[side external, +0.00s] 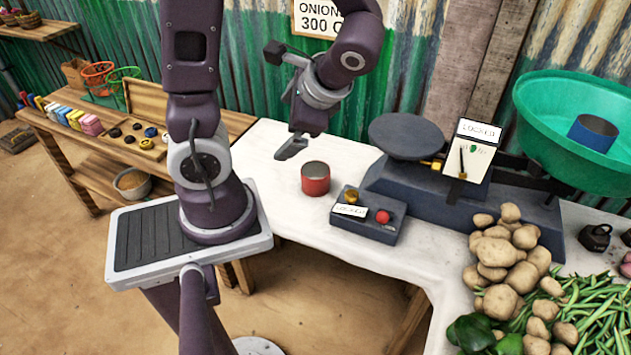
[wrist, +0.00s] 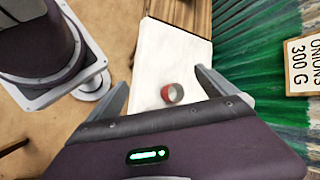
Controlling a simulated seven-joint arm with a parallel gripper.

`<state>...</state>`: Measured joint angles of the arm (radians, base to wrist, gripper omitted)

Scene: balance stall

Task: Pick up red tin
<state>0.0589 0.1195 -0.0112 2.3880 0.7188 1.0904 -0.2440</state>
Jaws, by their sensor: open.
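The red tin (side external: 315,179) stands upright on the white tabletop, left of the dark control box. It is a short red cylinder with a metal rim, and its top looks open. In the wrist view the red tin (wrist: 172,94) shows on the white surface, between my two fingers and beyond them. My gripper (side external: 292,148) is open and empty. It hangs above the table, up and to the left of the tin, apart from it. In the wrist view my gripper (wrist: 160,85) has its fingers spread wide on either side of the picture.
A dark control box (side external: 368,232) with a red knob and label sits close to the tin's right. Behind it stands a scale with a dark round plate (side external: 407,136) and a green pan (side external: 560,140) holding a blue tin (side external: 592,133). Potatoes (side external: 510,260) and beans lie front right.

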